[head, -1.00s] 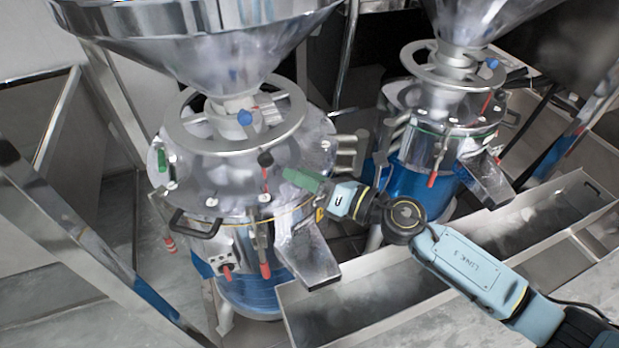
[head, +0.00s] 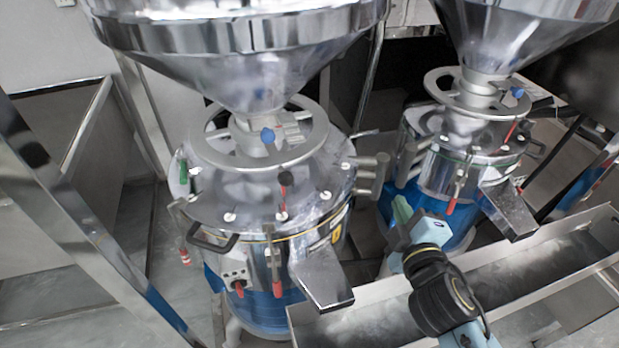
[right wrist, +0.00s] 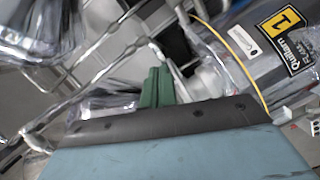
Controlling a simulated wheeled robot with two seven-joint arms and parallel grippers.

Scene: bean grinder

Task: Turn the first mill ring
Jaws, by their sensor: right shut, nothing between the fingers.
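The first mill (head: 225,195) stands at the left in the head view, below a big steel hopper (head: 240,60). Its grey ring (head: 235,161) lies level around the neck under the hopper, with a blue knob (head: 267,135) above it. My right gripper (head: 402,210) is to the right of this mill, between the two mills, lower than the ring and apart from it. Its green fingers are together and empty in the right wrist view (right wrist: 156,85). There a yellow label marked 1 (right wrist: 285,35) shows on the first mill. My left gripper is not in view.
A second mill (head: 440,170) with its own ring (head: 435,90) stands at the right, close behind my right gripper. A steel trough (head: 540,270) runs below the spouts. The first mill's spout (head: 320,283) and side handles (head: 372,175) stick out toward my right arm.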

